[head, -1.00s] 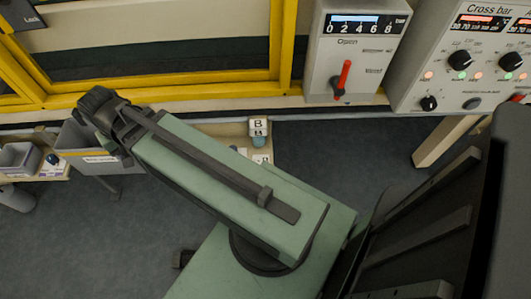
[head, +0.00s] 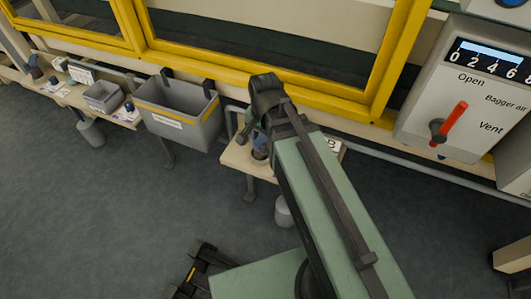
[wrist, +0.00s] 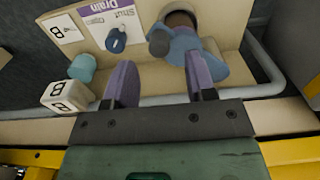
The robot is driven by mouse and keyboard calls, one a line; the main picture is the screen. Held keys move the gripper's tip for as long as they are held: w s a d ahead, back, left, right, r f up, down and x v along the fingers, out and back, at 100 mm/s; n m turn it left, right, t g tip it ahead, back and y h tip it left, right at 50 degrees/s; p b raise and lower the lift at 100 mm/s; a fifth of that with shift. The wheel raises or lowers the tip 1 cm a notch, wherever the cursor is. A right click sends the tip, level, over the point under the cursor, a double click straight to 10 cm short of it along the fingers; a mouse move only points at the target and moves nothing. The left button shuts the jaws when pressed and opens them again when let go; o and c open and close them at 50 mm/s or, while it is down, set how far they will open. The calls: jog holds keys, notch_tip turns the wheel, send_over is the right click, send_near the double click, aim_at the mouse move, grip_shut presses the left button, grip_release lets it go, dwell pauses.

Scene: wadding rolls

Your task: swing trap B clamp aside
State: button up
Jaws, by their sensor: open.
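My gripper (wrist: 159,64) is open, with its two purple fingers apart and nothing between them. In the wrist view, a blue-grey fitting with a dark round opening (wrist: 211,66) stands on the trap B shelf. The right finger overlaps this fitting; I cannot tell whether they touch. A dark grey rounded end (wrist: 159,42) sticks out at its left, between and beyond the fingertips. Which part is the clamp is not clear. A white block marked B (wrist: 66,97) lies left of the fingers. In the head view, the trap (head: 260,146) shows beside my wrist, which hides most of my gripper.
A blue drain knob (wrist: 116,40) and a teal cylinder (wrist: 82,67) are near the left finger. A grey pipe (wrist: 262,62) runs beside the shelf. In the head view, a grey bin (head: 180,117) hangs left of the shelf (head: 238,158). Open floor lies in front.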

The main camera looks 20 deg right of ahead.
aim_at(265, 144)
notch_tip(265, 144, down, 4)
jog(key=shift+f+b, duration=0.15)
jog(key=shift+b, duration=1.05)
grip_shut()
